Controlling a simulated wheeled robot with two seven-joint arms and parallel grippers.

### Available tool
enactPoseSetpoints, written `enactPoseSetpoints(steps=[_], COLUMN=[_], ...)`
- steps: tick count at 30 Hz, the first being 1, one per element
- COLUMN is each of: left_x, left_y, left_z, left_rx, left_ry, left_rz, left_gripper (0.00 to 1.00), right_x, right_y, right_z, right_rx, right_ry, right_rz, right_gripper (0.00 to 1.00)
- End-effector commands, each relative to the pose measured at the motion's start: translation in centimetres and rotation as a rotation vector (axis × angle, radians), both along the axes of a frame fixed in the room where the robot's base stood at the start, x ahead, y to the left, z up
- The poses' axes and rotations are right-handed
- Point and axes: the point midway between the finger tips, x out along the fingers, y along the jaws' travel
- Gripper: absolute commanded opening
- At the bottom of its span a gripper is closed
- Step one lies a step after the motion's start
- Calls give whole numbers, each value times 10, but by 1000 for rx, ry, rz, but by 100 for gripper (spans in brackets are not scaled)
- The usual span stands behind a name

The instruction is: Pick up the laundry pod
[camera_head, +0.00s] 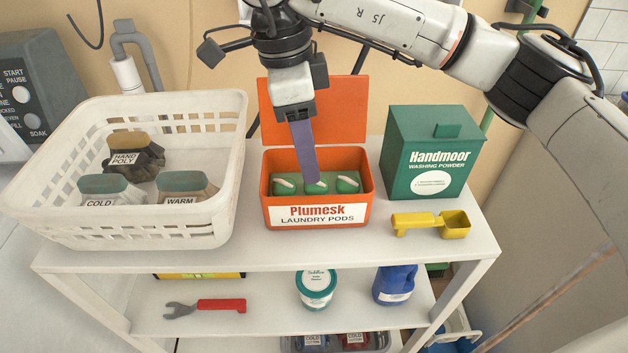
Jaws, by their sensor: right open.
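An open orange box labelled Plumesk Laundry Pods (318,213) stands on the white shelf top, its lid raised behind it. Three green-and-white pods show inside in a row: a left pod (285,186), a middle pod (316,188) and a right pod (347,185). My right gripper (309,178) reaches down into the box from above, its purple-grey finger ending at the middle pod and covering part of it. It is open; I cannot tell whether it touches the pod. My left gripper is not in view.
A white basket (130,229) with labelled bundles stands to the left. A green Handmoor washing powder box (430,150) stands to the right, with a yellow scoop (430,223) in front. The lower shelf holds a red-handled tool (205,307), a tub (316,289) and a blue bottle (395,283).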

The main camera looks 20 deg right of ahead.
Motion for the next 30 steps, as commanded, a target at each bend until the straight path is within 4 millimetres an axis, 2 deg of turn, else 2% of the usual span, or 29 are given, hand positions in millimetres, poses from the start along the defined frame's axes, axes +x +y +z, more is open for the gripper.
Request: enactPoseSetpoints(steps=[5, 12, 15, 23, 30], left_x=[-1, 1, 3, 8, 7], left_y=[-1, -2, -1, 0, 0], left_z=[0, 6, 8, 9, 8], left_rx=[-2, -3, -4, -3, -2], left_ry=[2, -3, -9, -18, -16], left_rz=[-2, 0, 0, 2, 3], left_gripper=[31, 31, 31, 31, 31], right_x=[-1, -3, -3, -2, -2], right_y=[-3, -9, -11, -11, -11], right_z=[-13, -48, -56, -59, -59], right_rx=[0, 0, 0, 1, 1], right_ry=[1, 2, 1, 0, -1], right_rz=[-1, 0, -1, 0, 0], right_gripper=[50, 50, 50, 50, 10])
